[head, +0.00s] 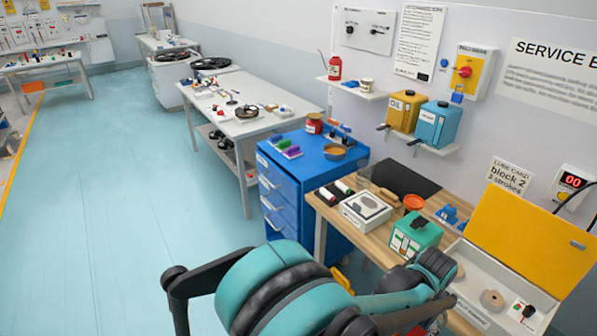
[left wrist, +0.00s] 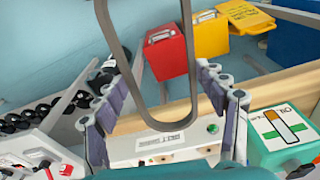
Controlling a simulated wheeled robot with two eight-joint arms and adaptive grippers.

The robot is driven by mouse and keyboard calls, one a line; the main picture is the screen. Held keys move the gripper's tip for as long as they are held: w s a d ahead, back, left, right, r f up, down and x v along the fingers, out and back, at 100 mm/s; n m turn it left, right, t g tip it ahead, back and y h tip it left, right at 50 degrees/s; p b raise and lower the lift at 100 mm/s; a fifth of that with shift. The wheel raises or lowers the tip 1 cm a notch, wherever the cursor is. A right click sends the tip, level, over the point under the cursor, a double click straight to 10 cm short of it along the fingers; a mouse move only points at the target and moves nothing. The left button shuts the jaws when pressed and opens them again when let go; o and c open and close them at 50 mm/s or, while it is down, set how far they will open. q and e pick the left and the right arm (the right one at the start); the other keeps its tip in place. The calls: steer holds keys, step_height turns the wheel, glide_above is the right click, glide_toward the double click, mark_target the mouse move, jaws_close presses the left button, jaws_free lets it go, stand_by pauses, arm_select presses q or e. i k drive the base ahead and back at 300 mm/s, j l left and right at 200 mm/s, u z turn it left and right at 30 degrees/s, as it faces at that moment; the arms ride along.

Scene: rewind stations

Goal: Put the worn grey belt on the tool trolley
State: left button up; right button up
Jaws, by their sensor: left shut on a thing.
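The worn grey belt (left wrist: 163,126) shows in the left wrist view as a long narrow loop. It hangs between the fingers of my left gripper (left wrist: 163,90), which is shut on it; the top of the loop runs out of the picture. In the head view my left arm fills the bottom, and its gripper and the belt are not clearly visible there. The tool trolley (head: 283,209) is the blue drawer cabinet left of the wooden bench. My right gripper is in neither view.
The trolley top holds a red tin (head: 314,124), a bowl (head: 333,152) and coloured tools. The wooden bench carries a white box (head: 366,209), a green box (head: 415,236) and an open yellow-lidded case (head: 528,243). The floor (head: 110,220) at left is clear.

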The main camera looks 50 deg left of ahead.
mark_target(303, 143)
steer(key=i+j+u, duration=0.1)
steer(key=j+u, duration=0.35)
steer(key=i+j+u, duration=0.1)
steer(key=u, duration=0.35)
steer(key=i+j+u, duration=0.2)
steer(key=j+u, duration=0.25)
steer(key=i+j+u, duration=0.1)
steer(key=u, duration=0.35)
steer(key=i+u, duration=0.3)
steer(key=u, duration=0.15)
steer(key=i+j+z, duration=0.35)
steer(key=i+z, duration=0.15)
steer(key=i, duration=0.15)
